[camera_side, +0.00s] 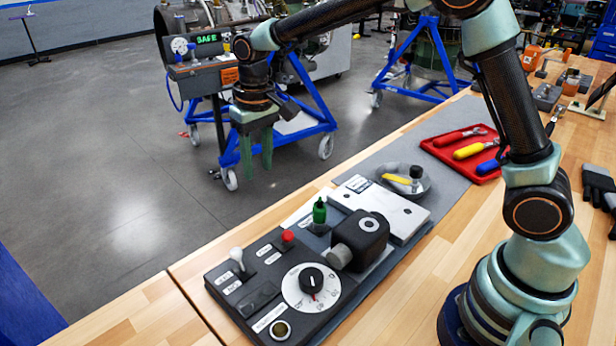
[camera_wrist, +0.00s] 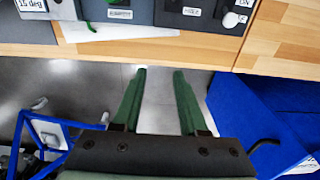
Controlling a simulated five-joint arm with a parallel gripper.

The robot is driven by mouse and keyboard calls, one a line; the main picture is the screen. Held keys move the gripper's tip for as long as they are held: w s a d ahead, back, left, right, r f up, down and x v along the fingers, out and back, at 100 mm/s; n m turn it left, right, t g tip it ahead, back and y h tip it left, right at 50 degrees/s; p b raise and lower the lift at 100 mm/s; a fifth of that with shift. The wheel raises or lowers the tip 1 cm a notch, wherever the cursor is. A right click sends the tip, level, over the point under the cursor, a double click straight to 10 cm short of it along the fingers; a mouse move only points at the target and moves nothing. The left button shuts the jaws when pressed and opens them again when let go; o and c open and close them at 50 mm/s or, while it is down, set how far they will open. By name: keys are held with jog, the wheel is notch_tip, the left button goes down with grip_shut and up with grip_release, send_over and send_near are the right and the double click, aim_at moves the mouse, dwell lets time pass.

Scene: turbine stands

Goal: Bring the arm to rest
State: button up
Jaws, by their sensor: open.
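My gripper (camera_side: 257,152) hangs with its green fingers pointing down, beyond the far edge of the workbench (camera_side: 447,113) and over the floor side. In the wrist view the two fingers (camera_wrist: 159,71) are apart with nothing between them, and grey floor shows in the gap. The arm is stretched out from its base at the right of the side view. The fingers appear clear of the bench and of the control panel (camera_side: 250,317).
The panel carries a dial (camera_side: 311,290), a red button (camera_side: 288,237), a green-capped part (camera_side: 319,211) and a black block (camera_side: 360,238). A red tray (camera_side: 462,149) holds coloured-handled tools. Blue wheeled stands (camera_side: 319,117) are on the floor behind. Bare wood (camera_side: 125,318) is at front left.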

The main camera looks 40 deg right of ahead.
jog(key=s+d+r+t, duration=0.2)
jog(key=s+d+r, duration=0.4)
jog(key=s+r, duration=0.2)
jog(key=s+d+t, duration=0.3)
jog(key=s+d, duration=0.1)
jog(key=s, duration=0.6)
jog(key=shift+d, duration=0.35)
jog(key=shift+s, duration=0.1)
jog(key=shift+c, duration=0.3)
